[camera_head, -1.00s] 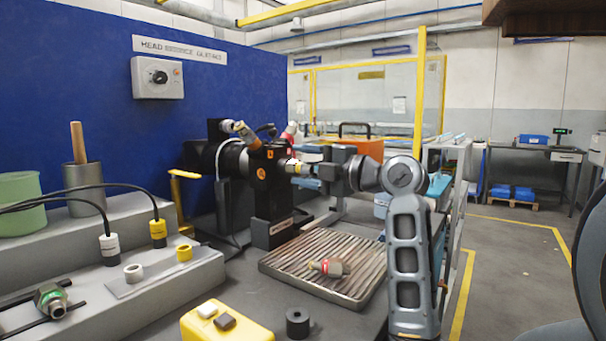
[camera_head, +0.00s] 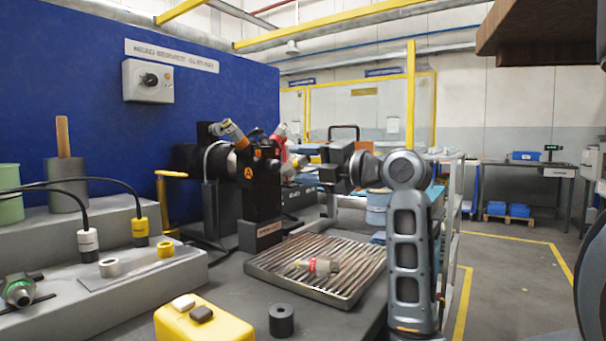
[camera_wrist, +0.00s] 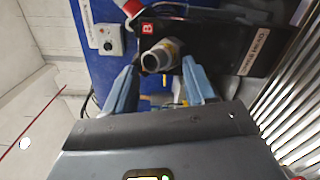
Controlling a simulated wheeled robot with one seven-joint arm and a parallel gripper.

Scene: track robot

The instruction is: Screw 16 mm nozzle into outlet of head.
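The black head (camera_head: 262,180) stands on a block behind the tray, with an orange A mark on its side; a red B mark shows in the wrist view. A pale metal nozzle (camera_wrist: 162,55) with a yellowish band shows beside the B mark, its dark open end angled toward the camera. Its far end, where it meets the head, is hidden. My gripper (camera_wrist: 161,66) points at the head, its two blue fingers apart on either side of the nozzle. I see no clear finger contact. In the head view the gripper (camera_head: 306,172) is beside the head's right face.
A ribbed tray (camera_head: 348,296) holds a red-banded nozzle (camera_head: 318,265).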

